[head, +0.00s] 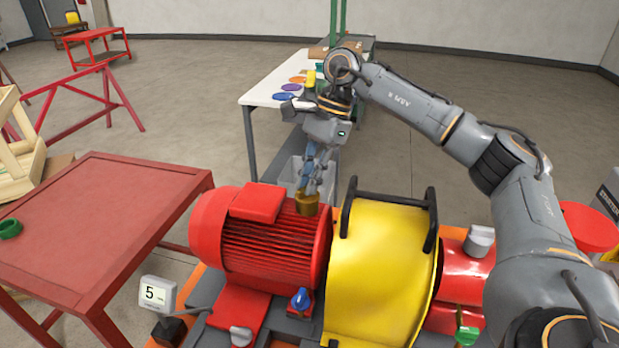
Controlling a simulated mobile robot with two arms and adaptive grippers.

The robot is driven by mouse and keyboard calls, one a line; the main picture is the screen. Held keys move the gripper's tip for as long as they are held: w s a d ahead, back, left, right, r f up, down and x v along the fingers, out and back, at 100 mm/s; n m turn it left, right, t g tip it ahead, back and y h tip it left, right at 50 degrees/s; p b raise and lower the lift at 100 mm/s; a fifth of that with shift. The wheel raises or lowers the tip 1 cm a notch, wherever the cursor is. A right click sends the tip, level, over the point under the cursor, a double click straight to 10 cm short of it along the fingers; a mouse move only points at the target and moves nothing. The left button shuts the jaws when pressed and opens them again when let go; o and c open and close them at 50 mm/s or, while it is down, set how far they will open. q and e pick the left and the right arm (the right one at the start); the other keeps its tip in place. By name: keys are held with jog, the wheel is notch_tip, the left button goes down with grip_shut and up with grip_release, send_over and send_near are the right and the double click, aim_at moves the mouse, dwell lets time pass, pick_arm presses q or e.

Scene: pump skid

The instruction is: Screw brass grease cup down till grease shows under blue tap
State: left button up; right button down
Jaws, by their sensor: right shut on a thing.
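The brass grease cup (307,203) stands at the top right end of the red motor (262,240), beside the yellow guard. My right gripper (308,188) points down from above and is shut on the cup. The fingers cover part of the cup's top. The blue tap (301,299) sits low on the front of the skid, below the motor's right end. I cannot make out any grease under it. My left gripper is not in view.
A yellow guard (385,255) with black handles stands right of the cup. A display reading 5 (157,294) stands at the front left. A green tap (467,336) is at lower right. A red table (100,215) stands left; a white table (262,92) stands behind.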

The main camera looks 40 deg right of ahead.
jog(key=shift+f+m+t+b, duration=0.15)
jog(key=shift+m+t+b, duration=0.15)
jog(key=shift+m+b, duration=0.4)
jog(key=shift+s+m+t+b, duration=0.1)
jog(key=shift+m+t+b, duration=0.4)
jog(key=shift+m+b, duration=0.45)
jog(key=m+b, duration=0.1)
jog(key=m, duration=0.1)
jog(key=shift+m+t, duration=0.35)
jog(key=shift+t, duration=0.05)
jog(key=shift+s+m+t+h+b, duration=0.1)
jog(key=shift+m+t+h+b, duration=0.3)
jog(key=shift+m, duration=0.9)
jog(key=c, duration=1.4)
grip_release()
jog(key=shift+o, duration=0.2)
jog(key=shift+r, duration=0.2)
